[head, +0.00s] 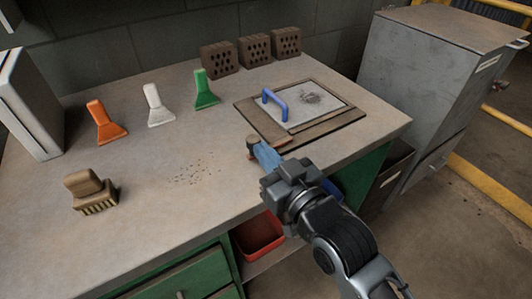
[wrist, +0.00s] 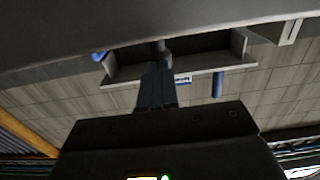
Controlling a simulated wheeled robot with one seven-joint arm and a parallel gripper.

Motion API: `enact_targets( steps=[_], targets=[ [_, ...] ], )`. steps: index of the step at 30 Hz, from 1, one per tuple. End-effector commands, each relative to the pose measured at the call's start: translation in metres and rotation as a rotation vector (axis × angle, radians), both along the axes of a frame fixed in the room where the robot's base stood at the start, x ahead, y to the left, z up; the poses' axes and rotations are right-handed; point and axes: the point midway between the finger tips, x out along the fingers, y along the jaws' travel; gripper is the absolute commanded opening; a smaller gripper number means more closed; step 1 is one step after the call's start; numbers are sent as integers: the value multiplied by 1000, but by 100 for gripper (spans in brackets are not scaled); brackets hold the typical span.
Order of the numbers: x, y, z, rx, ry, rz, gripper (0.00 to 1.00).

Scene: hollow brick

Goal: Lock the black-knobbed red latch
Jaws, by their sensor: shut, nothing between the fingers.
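I cannot make out the black-knobbed red latch for certain. A small dark and reddish fitting (head: 498,84) sticks out from the right side of the grey metal cabinet (head: 405,85) in the head view, too small to identify. My gripper (head: 264,152) is over the front part of the workbench, far left of that fitting, with its blue fingers shut and empty. A small brown knob-like piece (head: 252,142) shows right beside the fingertips; I cannot tell whether they touch. In the wrist view the fingers (wrist: 158,85) are together, and no latch is recognisable there.
The workbench (head: 150,215) bears a brush (head: 90,190), orange (head: 105,122), white (head: 157,104) and green (head: 205,90) scrapers, three hollow bricks (head: 255,50), and a board with a blue-handled plate (head: 310,105). A red bin (head: 258,235) sits below. Yellow rails (head: 490,185) run at right.

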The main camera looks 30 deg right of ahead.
Motion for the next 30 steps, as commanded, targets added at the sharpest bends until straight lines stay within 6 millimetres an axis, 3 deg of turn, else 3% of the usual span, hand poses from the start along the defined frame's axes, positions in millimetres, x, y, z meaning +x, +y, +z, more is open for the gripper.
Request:
enact_targets(
  steps=[6,16,30],
  targets=[
    [2,1,1,0,-1,0,0],
    [38,11,1,0,-2,1,0],
    [39,11,0,0,0,1,0]
  ],
)
